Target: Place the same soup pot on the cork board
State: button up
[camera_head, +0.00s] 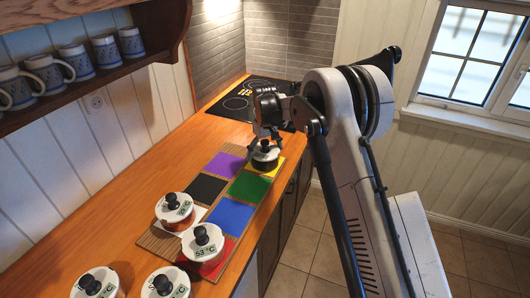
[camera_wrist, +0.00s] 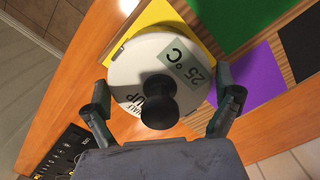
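A white soup pot (camera_head: 266,153) with a black knob sits on the yellow square (camera_head: 275,168) at the far end of the cork board (camera_head: 158,241). In the wrist view, the pot's lid (camera_wrist: 138,68) shows a "25 °C" label and partly hidden print. My gripper (camera_head: 268,133) is right above this pot. In the wrist view, the fingers of my gripper (camera_wrist: 167,94) are spread apart on either side of the black knob (camera_wrist: 158,98), with visible gaps. Other similar pots stand nearer: one (camera_head: 175,208) near the white square, and one (camera_head: 204,242) marked "53 °C" near the red square.
Two more pots (camera_head: 97,282) (camera_head: 166,283) stand on the wooden counter at the near edge. Purple (camera_head: 224,165), black (camera_head: 205,188), green (camera_head: 249,186) and blue (camera_head: 231,214) squares are bare. A cooktop (camera_head: 236,104) lies behind, and a mug shelf (camera_head: 100,68) hangs left.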

jog(key=shift+r, duration=0.2)
notch_tip(320, 180, up, 12)
jog(key=shift+b, duration=0.7)
jog(key=shift+d+r, duration=0.1)
jog(key=shift+r, duration=0.05)
jog(key=s+d+r+m+t, duration=0.2)
jog(key=s+d+r, duration=0.55)
jog(key=s, duration=0.25)
jog(key=s+d+r+m+t, duration=0.1)
jog(key=s+d+r, duration=0.65)
jog(key=s, duration=0.25)
jog(key=s+d+f+m+t, duration=0.1)
jog(key=s+d+f, duration=0.1)
jog(key=s, duration=0.6)
jog(key=s+d+f+m+t, duration=0.1)
jog(key=s+d+f, duration=0.1)
jog(key=s, duration=0.7)
jog(key=s+d+f+m+t, duration=0.1)
jog(key=s+d, duration=0.3)
jog(key=s, duration=0.5)
jog(key=shift+d+f+m+t, duration=0.2)
jog(key=shift+f+m+t, duration=0.1)
jog(key=shift+f+t, duration=0.4)
